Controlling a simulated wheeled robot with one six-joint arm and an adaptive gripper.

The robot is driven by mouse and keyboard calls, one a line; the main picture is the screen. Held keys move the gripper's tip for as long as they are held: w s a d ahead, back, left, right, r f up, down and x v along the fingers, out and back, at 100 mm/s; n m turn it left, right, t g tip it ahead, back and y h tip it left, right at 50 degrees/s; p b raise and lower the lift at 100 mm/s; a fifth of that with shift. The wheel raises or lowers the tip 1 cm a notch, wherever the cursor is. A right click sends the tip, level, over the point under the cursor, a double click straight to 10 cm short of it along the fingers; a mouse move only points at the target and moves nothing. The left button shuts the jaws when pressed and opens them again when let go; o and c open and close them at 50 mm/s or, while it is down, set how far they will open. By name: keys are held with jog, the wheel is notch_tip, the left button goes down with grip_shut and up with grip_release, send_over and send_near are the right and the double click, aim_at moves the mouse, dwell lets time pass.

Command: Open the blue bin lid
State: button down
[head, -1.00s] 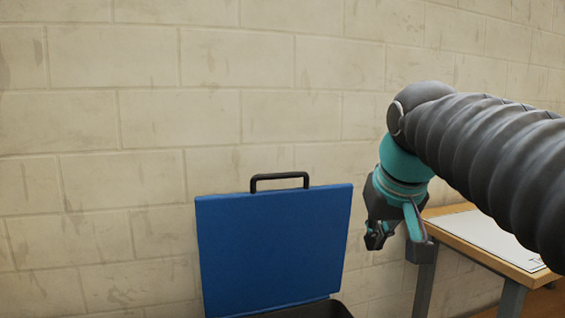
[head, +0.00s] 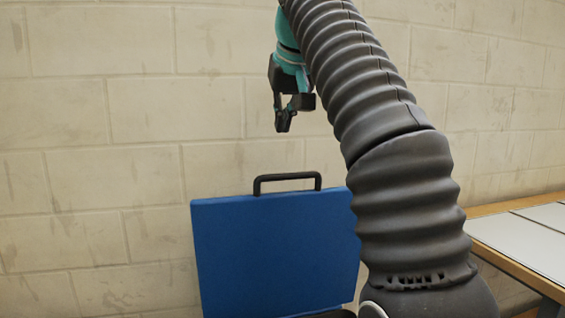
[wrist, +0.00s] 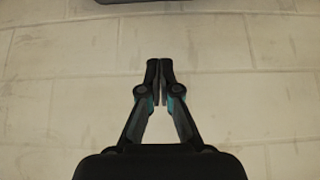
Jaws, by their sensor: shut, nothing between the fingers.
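The blue bin lid (head: 270,250) stands raised, nearly upright, in front of the wall in the head view. Its black handle (head: 287,178) is on its top edge. Only a dark sliver of the bin shows below the lid at the bottom edge of the picture. My gripper (head: 283,126) is above the handle in the picture, apart from it, pointing down. In the wrist view my gripper (wrist: 160,66) has its fingertips together with nothing between them, against the wall.
A pale block wall (head: 90,110) fills the background. A wooden-edged table (head: 515,260) with pale panels on top stands at the right. A dark edge (wrist: 150,2) of something unclear crosses the top of the wrist view. Left of the lid is clear.

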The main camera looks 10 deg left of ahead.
jog(key=shift+x, duration=1)
send_over(280, 192)
jog(key=w+a, duration=0.2)
jog(key=w, duration=0.2)
notch_tip(280, 192, down, 7)
jog(key=shift+s+d+f+b, duration=0.1)
jog(key=shift+s+d+b, duration=0.2)
jog(key=shift+s, duration=0.35)
jog(key=shift+s+d+f+b, duration=0.1)
jog(key=shift+s+d+b, duration=0.2)
jog(key=shift+s, duration=0.35)
jog(key=shift+s+d+f+b, duration=0.15)
jog(key=shift+s+d, duration=0.2)
jog(key=shift+s, duration=0.3)
